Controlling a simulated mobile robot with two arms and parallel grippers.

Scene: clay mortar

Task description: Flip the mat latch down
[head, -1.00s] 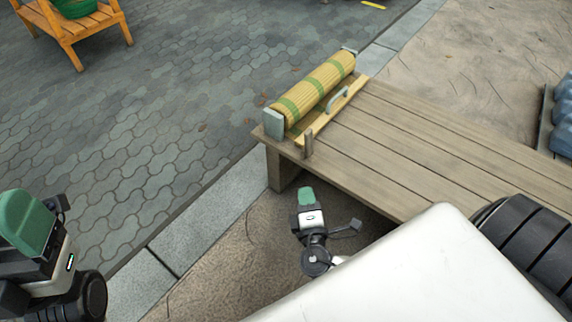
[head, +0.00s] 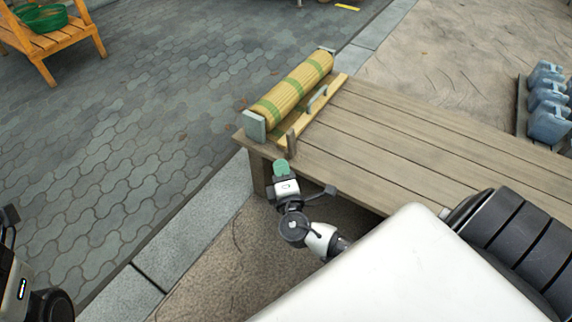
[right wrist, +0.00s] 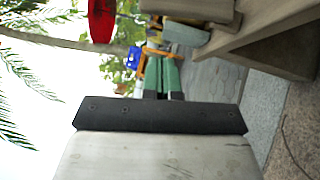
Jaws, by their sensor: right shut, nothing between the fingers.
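A yellow rolled mat (head: 297,88) with green bands lies along the bench's left end, between grey end blocks. A wooden rail (head: 325,100) with a grey handle-like piece (head: 317,99) runs beside it. A short brown wooden tab (head: 291,142), apparently the latch, stands upright at the rail's near end. My right gripper (head: 281,168) is shut and empty, just below the tab at the bench's front edge; contact cannot be told. Its green fingers (right wrist: 162,76) are together in the right wrist view. My left gripper (head: 17,282) is mostly cut off at the left edge, its fingers hidden.
The plank bench (head: 400,150) has a clear top. Blue jugs (head: 548,108) stand at far right. In the right wrist view, a red object (right wrist: 102,20) hangs at the top.

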